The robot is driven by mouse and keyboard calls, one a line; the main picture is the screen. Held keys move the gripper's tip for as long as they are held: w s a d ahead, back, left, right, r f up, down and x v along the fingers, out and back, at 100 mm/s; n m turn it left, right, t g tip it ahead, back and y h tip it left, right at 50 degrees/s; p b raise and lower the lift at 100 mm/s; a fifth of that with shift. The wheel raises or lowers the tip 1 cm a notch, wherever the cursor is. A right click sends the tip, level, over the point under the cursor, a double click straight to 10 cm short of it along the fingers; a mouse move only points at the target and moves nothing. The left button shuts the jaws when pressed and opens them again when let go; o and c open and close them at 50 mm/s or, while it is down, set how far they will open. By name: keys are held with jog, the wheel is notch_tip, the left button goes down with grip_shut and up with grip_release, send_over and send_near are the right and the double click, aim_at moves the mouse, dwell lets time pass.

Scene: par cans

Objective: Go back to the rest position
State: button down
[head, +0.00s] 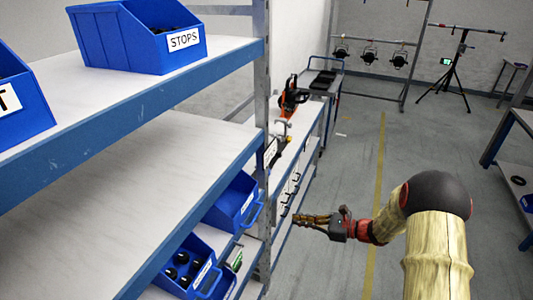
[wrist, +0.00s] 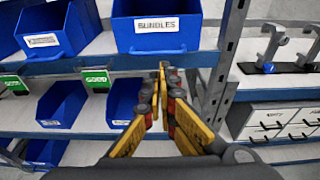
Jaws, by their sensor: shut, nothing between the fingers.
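My gripper (head: 312,219) is in the head view, right of the shelf rack, stretched out to the left over the aisle floor. In the wrist view my gripper (wrist: 163,72) shows its yellow fingers meeting at the tips, shut and empty. Its tips overlap a rack with blue bins in the picture. My arm (head: 437,240) comes in from the lower right of the head view and is bent at the elbow.
A blue shelf rack (head: 115,117) fills the left side, with a STOPS bin (head: 140,38) on top and a bin of black parts (head: 187,270) low down. A BUNDLES bin (wrist: 157,32) is ahead of the wrist. The aisle floor (head: 350,150) is clear; a tripod (head: 455,75) stands far back.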

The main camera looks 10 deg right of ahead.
jog(key=s+a+f+n+g, duration=0.1)
jog(key=s+f+n+g, duration=0.2)
jog(key=s+f, duration=0.25)
jog(key=s+r+n+g+h, duration=0.2)
jog(key=s+n+g+h, duration=0.4)
jog(key=s, duration=0.6)
jog(key=s+d+r+n+t+h+b, duration=0.25)
jog(key=s+r+n+h, duration=0.35)
jog(key=s+r+n, duration=0.55)
jog(key=s+a+r+n+t+h+b, duration=0.1)
jog(key=s+a+r+n+t+b, duration=0.1)
jog(key=r, duration=0.6)
jog(key=s+n+t+b, duration=0.1)
jog(key=s+t, duration=0.1)
jog(key=s, duration=0.1)
jog(key=shift+h, duration=0.3)
jog(key=shift+a+r+t, duration=0.1)
jog(key=shift+a+t, duration=0.05)
jog(key=shift+t, duration=0.1)
